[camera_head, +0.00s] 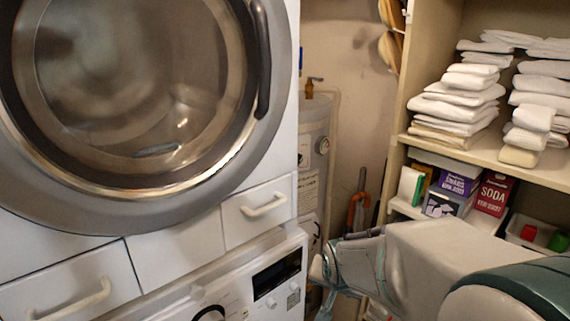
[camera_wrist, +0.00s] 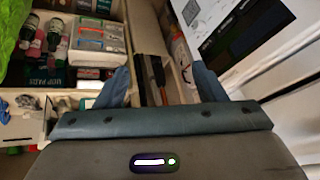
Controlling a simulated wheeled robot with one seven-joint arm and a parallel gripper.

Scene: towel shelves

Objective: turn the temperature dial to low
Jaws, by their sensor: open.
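A round dial (camera_head: 322,146) sits on the front of a grey cylindrical tank (camera_head: 314,118), which stands in the gap between the stacked machines and the shelves. The dial's setting is too small to read. A second knob (camera_head: 209,314) is cut off at the bottom edge, on the lower machine's panel. My gripper (camera_head: 322,283) is low in front of the gap, below and apart from the tank's dial. In the wrist view my gripper (camera_wrist: 163,84) has its two fingers spread, with nothing held between them. I cannot make out the dial there.
The upper machine (camera_head: 276,140) and lower machine (camera_head: 262,255) fill the left. Shelves (camera_head: 540,173) with white towels (camera_head: 465,100) and several boxes (camera_head: 492,193) stand at right. An orange-handled item (camera_head: 357,210) stands in the narrow gap beside the tank.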

